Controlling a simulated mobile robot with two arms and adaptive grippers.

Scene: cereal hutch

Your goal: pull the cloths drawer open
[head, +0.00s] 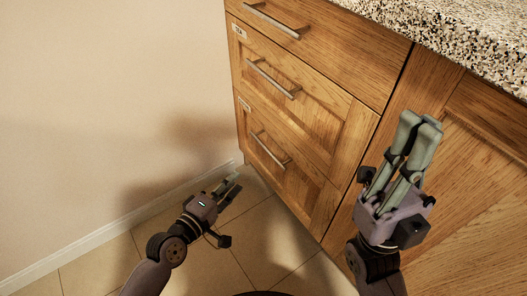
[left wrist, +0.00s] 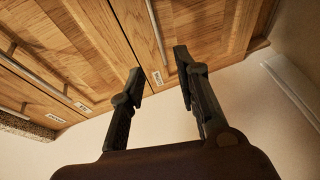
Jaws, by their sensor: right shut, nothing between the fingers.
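A wooden cabinet has three stacked drawers, all closed: the top drawer (head: 330,55), middle drawer (head: 310,117) and bottom drawer (head: 285,182). Each has a metal bar handle; the bottom handle (head: 268,148) is nearest my left gripper (head: 232,187). Small labels (head: 245,104) sit at drawer corners, too small to read, so I cannot tell which is the cloths drawer. My left gripper is open and empty, low in front of the bottom drawer. In the left wrist view a bar handle (left wrist: 154,25) shows beyond and between its fingers. My right gripper (head: 424,122) is shut, before the cabinet door.
A speckled stone countertop (head: 470,35) overhangs the cabinet at upper right. A plain wall (head: 110,100) with a white baseboard (head: 100,233) stands at left. The tiled floor (head: 265,240) in front of the drawers is clear. A cabinet door (head: 480,190) is at right.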

